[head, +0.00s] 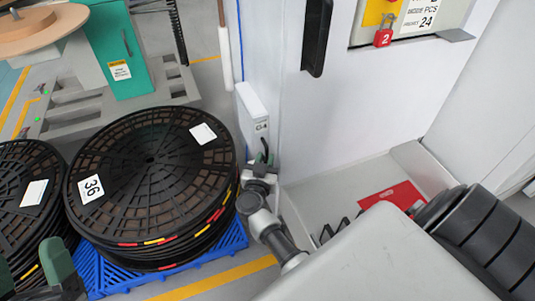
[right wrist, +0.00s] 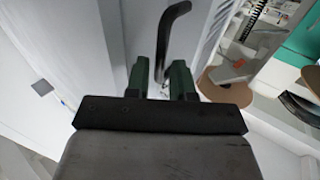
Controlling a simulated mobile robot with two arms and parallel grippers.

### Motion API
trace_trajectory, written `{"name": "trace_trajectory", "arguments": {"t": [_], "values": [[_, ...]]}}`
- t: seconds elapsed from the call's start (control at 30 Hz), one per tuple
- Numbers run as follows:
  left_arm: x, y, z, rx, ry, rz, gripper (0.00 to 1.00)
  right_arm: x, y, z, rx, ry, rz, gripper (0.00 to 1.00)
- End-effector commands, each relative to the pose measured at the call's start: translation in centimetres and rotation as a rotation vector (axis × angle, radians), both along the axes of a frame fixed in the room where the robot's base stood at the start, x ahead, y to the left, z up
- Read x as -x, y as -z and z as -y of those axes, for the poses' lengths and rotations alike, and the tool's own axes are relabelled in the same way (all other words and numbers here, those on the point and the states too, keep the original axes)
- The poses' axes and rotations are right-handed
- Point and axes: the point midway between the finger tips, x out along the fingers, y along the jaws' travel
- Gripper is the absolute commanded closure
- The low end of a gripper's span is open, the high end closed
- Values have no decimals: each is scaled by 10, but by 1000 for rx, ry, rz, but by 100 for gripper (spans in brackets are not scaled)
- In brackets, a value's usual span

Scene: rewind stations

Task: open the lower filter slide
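The filter slide (head: 255,112), a white slab marked G4, stands out from the left side of the pale cabinet. Its bent dark handle (head: 265,146) hangs at its lower end. My right gripper (head: 263,160) is at this handle. In the right wrist view the curved handle (right wrist: 171,35) runs down between the close-set green fingertips of my right gripper (right wrist: 160,65).
Stacked black reels (head: 150,175) sit on a blue pallet (head: 235,238), close left of my right gripper. A teal machine (head: 115,50) stands behind. The cabinet (head: 375,120) has a black handle (head: 316,35) and a red padlock (head: 383,37). A tray (head: 325,195) juts out at its foot.

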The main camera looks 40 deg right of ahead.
Motion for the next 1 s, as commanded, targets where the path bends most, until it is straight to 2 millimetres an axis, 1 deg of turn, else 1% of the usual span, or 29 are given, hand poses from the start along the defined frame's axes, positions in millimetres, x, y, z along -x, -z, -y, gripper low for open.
{"name": "trace_trajectory", "arguments": {"t": [0.2,0.47,0.5,0.63,0.67,1.0], "values": [[8,-7,-1,26,5,85,31,-1,0,1,-1,0,1,77],[9,-8,-1,28,6,94,31,-1,0,2,0,0,0,77],[9,-8,-1,27,6,93,31,-1,0,2,0,0,0,78],[9,-8,-1,27,6,93,31,-1,0,2,0,0,0,98],[9,-8,-1,27,6,93,31,-1,0,2,0,0,0,100],[9,-8,-1,26,6,87,31,-1,0,3,-1,0,-1,100]]}}
